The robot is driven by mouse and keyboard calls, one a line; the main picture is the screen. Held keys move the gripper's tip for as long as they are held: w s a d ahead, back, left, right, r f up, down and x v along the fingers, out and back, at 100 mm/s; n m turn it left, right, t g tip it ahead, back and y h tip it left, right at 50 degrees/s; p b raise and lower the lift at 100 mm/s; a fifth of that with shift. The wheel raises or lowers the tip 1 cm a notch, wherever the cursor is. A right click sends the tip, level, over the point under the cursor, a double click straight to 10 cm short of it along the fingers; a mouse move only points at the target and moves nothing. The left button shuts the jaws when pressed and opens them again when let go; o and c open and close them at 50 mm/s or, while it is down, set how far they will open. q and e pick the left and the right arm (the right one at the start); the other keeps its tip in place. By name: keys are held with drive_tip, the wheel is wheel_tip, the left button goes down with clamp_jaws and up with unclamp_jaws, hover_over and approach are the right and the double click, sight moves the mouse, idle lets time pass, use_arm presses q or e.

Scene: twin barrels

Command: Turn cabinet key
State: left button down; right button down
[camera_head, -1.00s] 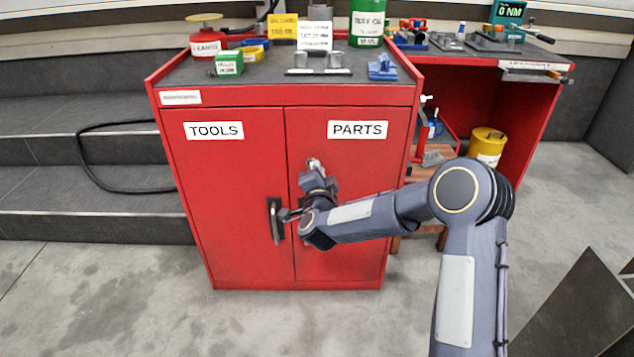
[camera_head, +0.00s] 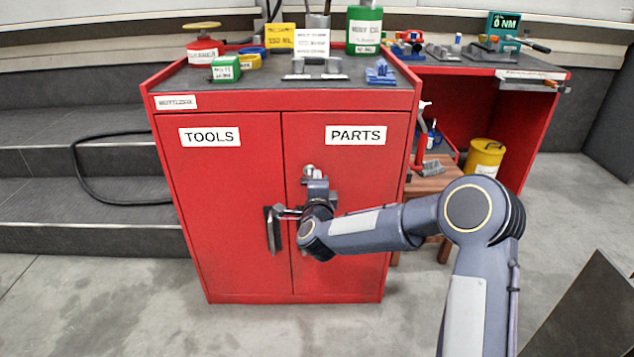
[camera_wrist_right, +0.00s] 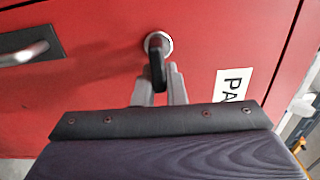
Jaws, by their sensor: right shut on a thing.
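The red cabinet (camera_head: 225,230) has two closed doors, labelled TOOLS and PARTS. A round metal lock (camera_head: 309,170) sits on the PARTS door near the middle seam. In the right wrist view the lock (camera_wrist_right: 157,42) holds a dark key (camera_wrist_right: 158,72) that sticks out toward me. My right gripper (camera_wrist_right: 160,88) has its two grey fingers shut on the key. In the head view my right gripper (camera_head: 312,186) is at the lock and hides the key. A dark door handle (camera_head: 271,232) is on the TOOLS door; it shows as a metal bar (camera_wrist_right: 25,53) in the wrist view. My left gripper is not in view.
Cans, boxes and small parts stand on the cabinet top, among them a green can (camera_head: 364,32). A red workbench (camera_head: 530,110) with a yellow bucket (camera_head: 484,157) stands at the right. A black hose (camera_head: 105,200) lies on the grey steps at the left. The floor in front is clear.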

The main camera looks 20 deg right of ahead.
drive_tip(key=c, duration=1.5)
unclamp_jaws()
drive_tip(key=p+v, duration=0.2)
drive_tip(key=v, duration=0.5)
drive_tip(key=shift+s+a, duration=0.1)
drive_tip(key=shift+s, duration=0.3)
